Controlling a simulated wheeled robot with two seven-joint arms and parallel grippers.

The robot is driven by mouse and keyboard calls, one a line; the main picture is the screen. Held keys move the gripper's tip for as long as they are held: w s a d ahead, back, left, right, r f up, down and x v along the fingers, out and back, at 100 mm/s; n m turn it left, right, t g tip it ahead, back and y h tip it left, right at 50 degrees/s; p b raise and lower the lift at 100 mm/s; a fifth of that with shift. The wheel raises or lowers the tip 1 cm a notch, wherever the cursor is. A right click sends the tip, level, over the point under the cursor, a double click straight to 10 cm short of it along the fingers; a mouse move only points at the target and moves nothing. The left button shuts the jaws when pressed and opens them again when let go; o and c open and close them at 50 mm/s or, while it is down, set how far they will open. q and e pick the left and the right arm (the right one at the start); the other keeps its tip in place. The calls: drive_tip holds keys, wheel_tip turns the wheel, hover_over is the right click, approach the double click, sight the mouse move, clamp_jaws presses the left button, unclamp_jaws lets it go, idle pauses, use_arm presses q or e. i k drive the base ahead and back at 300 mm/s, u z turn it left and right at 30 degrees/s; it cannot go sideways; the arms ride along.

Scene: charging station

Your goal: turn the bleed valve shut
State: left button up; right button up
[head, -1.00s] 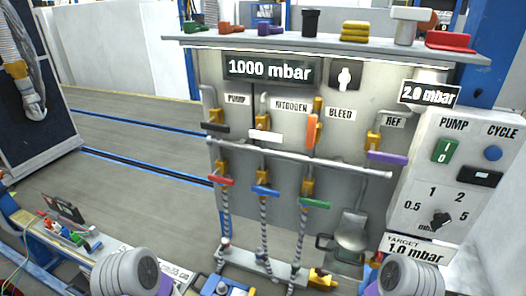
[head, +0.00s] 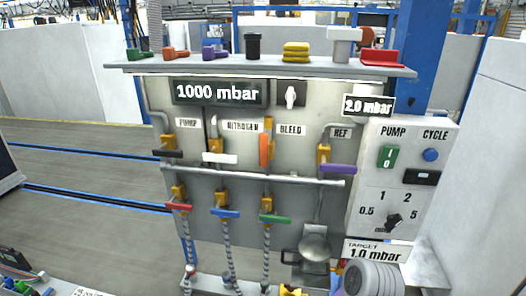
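The bleed valve has an orange handle (head: 265,150) that stands upright, along its pipe, just left of the BLEED label (head: 291,129). It sits on the grey panel (head: 300,205) in the middle of the head view. The other valve handles in that row lie level: black (head: 167,154) at PUMP, white (head: 220,158) at NITROGEN and purple (head: 338,168) at REF. Nothing touches the orange handle. Neither of my grippers shows; only a grey rounded part of my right arm is at the bottom right.
A display (head: 220,92) reads 1000 mbar. A shelf (head: 250,68) with loose coloured handles juts out above the valves. Lower down are red (head: 179,206), blue (head: 225,213) and green (head: 276,219) handles. A control box (head: 405,180) stands at the right. The space before the orange handle is clear.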

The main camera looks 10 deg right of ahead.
sight(264, 137)
drive_tip(key=k, duration=1)
drive_tip(key=u, duration=1.2)
drive_tip(key=i, duration=0.65)
drive_tip(key=z, duration=1.4)
drive_tip(key=i, duration=0.5)
drive_tip(key=u, duration=0.05)
